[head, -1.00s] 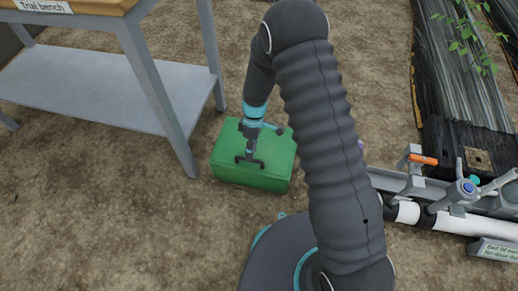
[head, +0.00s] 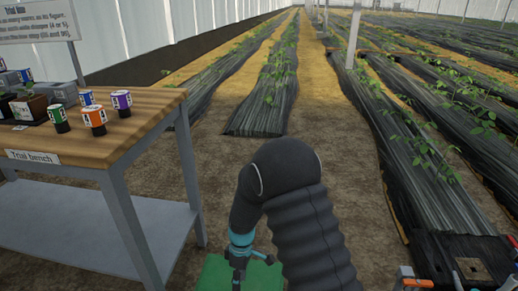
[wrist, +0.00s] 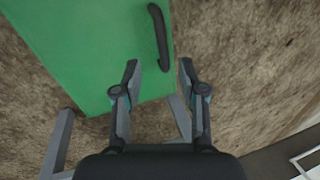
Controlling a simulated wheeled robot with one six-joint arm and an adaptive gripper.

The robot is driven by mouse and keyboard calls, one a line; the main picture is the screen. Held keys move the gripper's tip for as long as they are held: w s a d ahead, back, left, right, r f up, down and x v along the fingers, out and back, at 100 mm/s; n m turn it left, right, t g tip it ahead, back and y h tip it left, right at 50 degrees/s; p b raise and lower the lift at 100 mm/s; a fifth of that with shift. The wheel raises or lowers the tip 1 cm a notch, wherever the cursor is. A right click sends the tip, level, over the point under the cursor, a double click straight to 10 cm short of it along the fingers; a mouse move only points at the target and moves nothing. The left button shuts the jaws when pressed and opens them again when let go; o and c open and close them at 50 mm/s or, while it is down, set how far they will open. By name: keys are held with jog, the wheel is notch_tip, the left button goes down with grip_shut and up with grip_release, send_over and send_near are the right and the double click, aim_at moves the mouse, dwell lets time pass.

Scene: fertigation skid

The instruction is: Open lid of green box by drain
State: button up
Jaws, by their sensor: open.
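The green box (head: 213,278) is at the bottom edge of the head view, mostly cut off. In the wrist view the green lid (wrist: 90,45) fills the upper left, with a dark handle (wrist: 160,38) along its right edge. The lid looks closed. My gripper (wrist: 159,64) is open and empty, its two fingertips apart just short of the handle's near end, one on either side of its line. I cannot tell how high the fingers are above the lid. In the head view the fingertips are at or below the bottom edge. No drain is identifiable.
The trial bench (head: 120,150) stands left of the box, its leg and grey lower shelf (head: 90,235) close by. Colored cans (head: 94,118) and small boxes are on its top. Black planting beds (head: 265,95) lie beyond. Pipe fittings (head: 410,278) are at lower right. Bare soil surrounds the box.

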jog(key=s+d+r+m+t, duration=0.15)
jog(key=d+r, duration=0.25)
jog(key=r, duration=0.4)
jog(key=d+r+m+t+p, duration=0.1)
jog(key=d+r+m, duration=0.2)
jog(key=r, duration=0.5)
jog(key=s+d+r+m+t, duration=0.15)
jog(key=d+r, duration=0.25)
jog(key=r, duration=0.4)
jog(key=s+d+r+m+t+p, duration=0.1)
jog(key=s+d+r+m+t, duration=0.1)
jog(key=s+d+r+m, duration=0.2)
jog(key=s+d+r+m+t+p, duration=0.1)
jog(key=s+d+r+m, duration=0.4)
jog(key=s+r, duration=0.6)
jog(key=shift+s+d+t+h, duration=0.45)
jog(key=shift+d+t, duration=0.25)
jog(key=shift+d, duration=0.45)
jog(key=shift+s+d, duration=0.1)
jog(key=shift+s, duration=0.1)
jog(key=c, duration=0.4)
grip_shut()
